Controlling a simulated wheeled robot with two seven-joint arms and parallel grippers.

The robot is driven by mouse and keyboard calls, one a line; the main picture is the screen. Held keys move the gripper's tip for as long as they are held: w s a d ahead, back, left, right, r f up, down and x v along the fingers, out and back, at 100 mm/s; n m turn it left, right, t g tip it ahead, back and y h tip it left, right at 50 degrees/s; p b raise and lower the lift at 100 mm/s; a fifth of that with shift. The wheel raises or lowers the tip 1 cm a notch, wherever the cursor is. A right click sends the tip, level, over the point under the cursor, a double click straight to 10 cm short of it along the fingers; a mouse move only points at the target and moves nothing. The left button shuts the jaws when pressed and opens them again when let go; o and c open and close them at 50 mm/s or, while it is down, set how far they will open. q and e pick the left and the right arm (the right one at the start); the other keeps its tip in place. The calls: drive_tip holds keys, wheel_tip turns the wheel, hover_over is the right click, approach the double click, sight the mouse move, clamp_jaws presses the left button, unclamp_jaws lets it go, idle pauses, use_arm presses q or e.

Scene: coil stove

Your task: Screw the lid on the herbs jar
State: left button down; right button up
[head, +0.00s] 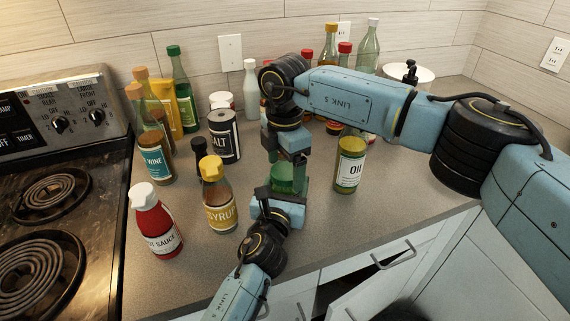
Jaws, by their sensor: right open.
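A green jar (285,178), which looks like the herbs jar, stands on the counter near its front edge. Its label does not show, and its top is covered by my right gripper. My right gripper (288,165) comes down from above with its open fingers around the jar's top. I cannot make out a lid between the fingers. My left gripper (279,192) reaches in from the front, low at the jar's near side. Its fingertips are partly hidden against the jar, so its grip is unclear.
A syrup bottle (218,197) and a red sauce bottle (157,225) stand left of the jar. An oil jar (349,166) stands close on the right. More bottles line the wall. The stove (58,215) is at the left.

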wheel_tip(320, 180, up, 12)
idle(0.6)
use_arm(q)
drive_tip(key=shift+c, duration=1.2)
unclamp_jaws()
drive_tip(key=p+v, duration=0.1)
drive_tip(key=v, duration=1.2)
drive_tip(key=shift+s, duration=0.25)
use_arm(e)
drive_tip(key=shift+r, duration=0.6)
